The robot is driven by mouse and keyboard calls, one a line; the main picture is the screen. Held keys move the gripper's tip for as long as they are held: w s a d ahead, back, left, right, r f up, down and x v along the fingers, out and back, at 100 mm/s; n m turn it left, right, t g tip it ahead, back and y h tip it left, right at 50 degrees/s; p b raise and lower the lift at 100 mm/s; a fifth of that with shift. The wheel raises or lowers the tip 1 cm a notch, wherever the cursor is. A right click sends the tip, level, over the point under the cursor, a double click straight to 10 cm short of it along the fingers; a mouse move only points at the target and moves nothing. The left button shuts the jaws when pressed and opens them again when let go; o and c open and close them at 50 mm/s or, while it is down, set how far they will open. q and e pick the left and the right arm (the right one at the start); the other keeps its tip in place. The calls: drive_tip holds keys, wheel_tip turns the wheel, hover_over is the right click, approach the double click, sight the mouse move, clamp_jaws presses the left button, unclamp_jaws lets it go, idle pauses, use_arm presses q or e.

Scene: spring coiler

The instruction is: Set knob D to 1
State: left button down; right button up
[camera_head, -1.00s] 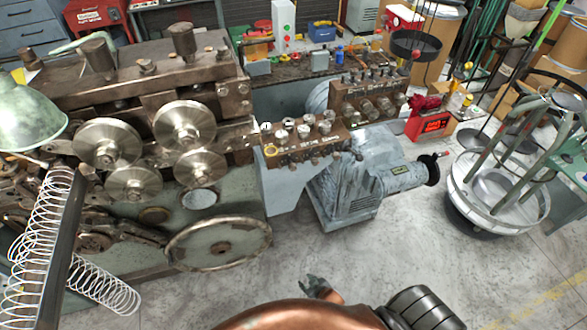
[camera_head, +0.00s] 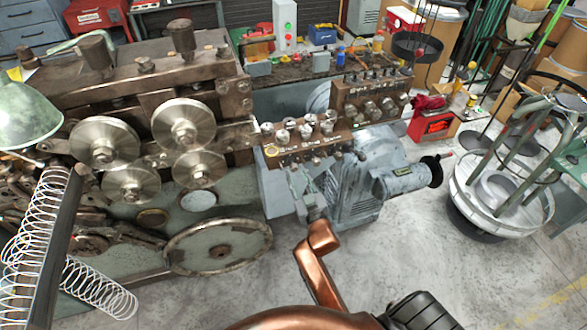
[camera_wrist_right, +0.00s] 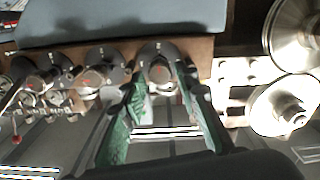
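The control panel (camera_head: 300,146) of the spring coiler carries several round knobs with pale tops. Their letters and dial numbers are too small to read, so I cannot tell which is knob D. My right gripper (camera_head: 302,180) is below the panel's front edge, pointing up at it. In the right wrist view, my right gripper (camera_wrist_right: 160,85) is open, with its green-padded fingers to either side of one knob (camera_wrist_right: 159,70). I cannot tell whether they touch it. Other knobs (camera_wrist_right: 101,77) sit to its left. My left gripper is out of view.
Metal rollers (camera_head: 105,143) and a large wheel (camera_head: 218,245) stand left of the panel. A second knob panel (camera_head: 365,105) is behind it. A grey motor (camera_head: 352,190) is close to the right of my right arm. The floor in front is clear.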

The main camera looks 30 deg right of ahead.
sight(295, 170)
drive_tip(key=shift+x, duration=1.7)
clamp_jaws()
